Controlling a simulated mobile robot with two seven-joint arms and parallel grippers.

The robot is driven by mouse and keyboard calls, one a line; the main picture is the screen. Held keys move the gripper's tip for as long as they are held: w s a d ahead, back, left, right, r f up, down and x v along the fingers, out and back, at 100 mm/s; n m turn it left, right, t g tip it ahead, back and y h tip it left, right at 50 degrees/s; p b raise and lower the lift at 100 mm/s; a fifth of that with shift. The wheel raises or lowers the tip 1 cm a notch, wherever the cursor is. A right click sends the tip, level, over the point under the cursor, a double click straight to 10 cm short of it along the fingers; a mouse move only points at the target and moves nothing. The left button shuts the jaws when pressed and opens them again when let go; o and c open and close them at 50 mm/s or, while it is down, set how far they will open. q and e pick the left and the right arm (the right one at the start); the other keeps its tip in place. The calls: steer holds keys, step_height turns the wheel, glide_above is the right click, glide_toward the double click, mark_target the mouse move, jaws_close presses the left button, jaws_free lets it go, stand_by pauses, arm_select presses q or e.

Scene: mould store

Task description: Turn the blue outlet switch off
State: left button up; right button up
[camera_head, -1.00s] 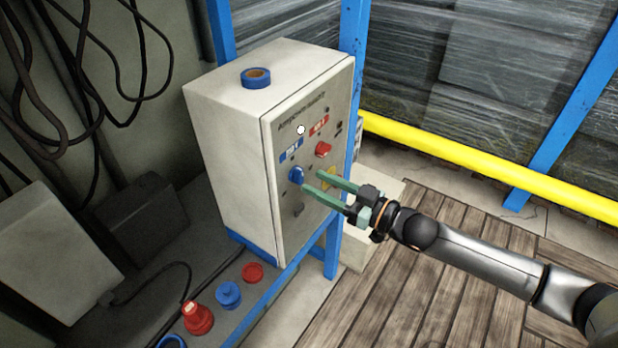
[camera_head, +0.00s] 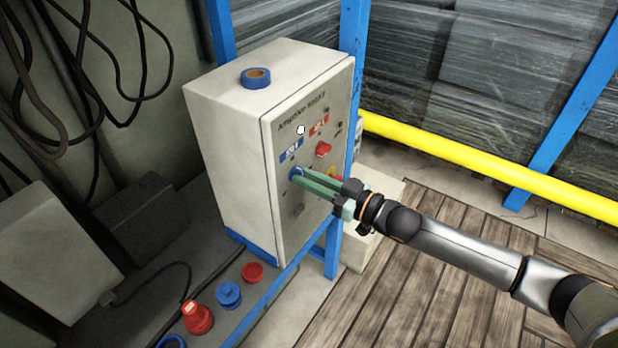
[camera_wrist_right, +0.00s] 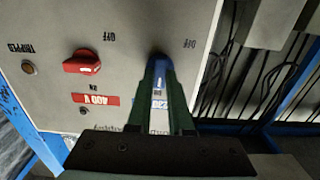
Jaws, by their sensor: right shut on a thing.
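The control box (camera_head: 226,140) is a pale cabinet with a lettered front panel facing right. The blue switch (camera_head: 293,173) is on that panel, below a blue label (camera_head: 291,148), and is mostly hidden by my fingers. My right gripper (camera_head: 300,175) is shut on the blue switch, its green fingers reaching in from the right. In the right wrist view the fingertips (camera_wrist_right: 159,62) close on the dark knob, with "OFF" printed beside it. The knob's exact angle is hidden. My left gripper is not in view.
A red switch (camera_head: 323,149) sits close beside the blue one; it also shows in the right wrist view (camera_wrist_right: 82,63). A blue tape roll (camera_head: 256,78) lies on the box. Red and blue plugs (camera_head: 228,294) stand below left. A yellow rail (camera_head: 480,163) runs behind right.

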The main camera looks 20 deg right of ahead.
jaws_close()
steer(key=shift+n, duration=0.3)
steer(key=shift+s+a+f+n, duration=0.1)
steer(key=shift+n, duration=4.2)
steer(key=shift+s+a+f+n, duration=0.1)
steer(key=shift+n, duration=4.2)
steer(key=o, duration=0.7)
jaws_free()
steer(key=shift+c, duration=0.2)
